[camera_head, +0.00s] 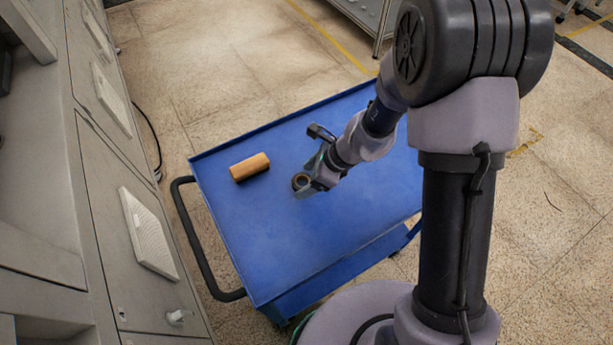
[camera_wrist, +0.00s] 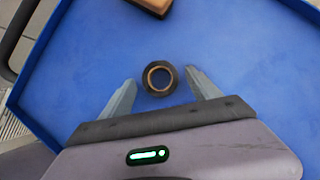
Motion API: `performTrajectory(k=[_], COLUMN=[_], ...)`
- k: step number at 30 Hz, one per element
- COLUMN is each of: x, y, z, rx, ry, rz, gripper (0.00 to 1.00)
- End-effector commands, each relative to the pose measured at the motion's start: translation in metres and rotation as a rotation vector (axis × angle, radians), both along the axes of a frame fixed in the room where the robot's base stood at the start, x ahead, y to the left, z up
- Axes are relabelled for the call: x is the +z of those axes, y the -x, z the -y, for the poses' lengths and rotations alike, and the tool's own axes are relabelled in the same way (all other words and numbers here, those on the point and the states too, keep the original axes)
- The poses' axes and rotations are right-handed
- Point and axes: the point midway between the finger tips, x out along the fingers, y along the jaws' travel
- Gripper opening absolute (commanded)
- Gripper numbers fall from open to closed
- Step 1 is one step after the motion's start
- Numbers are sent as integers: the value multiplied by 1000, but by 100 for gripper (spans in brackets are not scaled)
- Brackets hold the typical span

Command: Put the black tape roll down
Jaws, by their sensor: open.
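The black tape roll (camera_wrist: 146,87) is a small dark ring with a brownish core. It lies flat over the blue cart top in the wrist view, between the two open fingers of my gripper (camera_wrist: 160,92), with blue showing on both sides of it. In the head view the roll (camera_head: 300,181) is at the tip of my gripper (camera_head: 307,186), near the middle of the cart top. Whether it fully rests on the surface is hard to tell, but it looks set on it.
The blue cart (camera_head: 259,261) has a raised rim and a black handle (camera_head: 190,240) at left. An orange-brown cylinder (camera_head: 249,167) lies left of the roll; part of it shows in the wrist view (camera_wrist: 154,5). Grey cabinets (camera_head: 140,220) stand at left. The cart top is otherwise clear.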

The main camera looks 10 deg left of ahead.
Motion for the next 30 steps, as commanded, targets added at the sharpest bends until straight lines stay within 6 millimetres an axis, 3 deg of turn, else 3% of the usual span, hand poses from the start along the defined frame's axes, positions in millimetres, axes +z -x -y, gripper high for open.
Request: performTrajectory(k=[6,10,21,23,26,27,30], x=[60,87,113,138,205,233,287], y=[3,5,8,10,29,43,84], z=[30,46,59,61,71,78,99], rx=[-4,-3,26,98,324,434,701], ry=[-1,-1,3,16,81,128,279], rz=[3,3,27,95,291,381,583], gripper=[71,71,71,71,71,71,71])
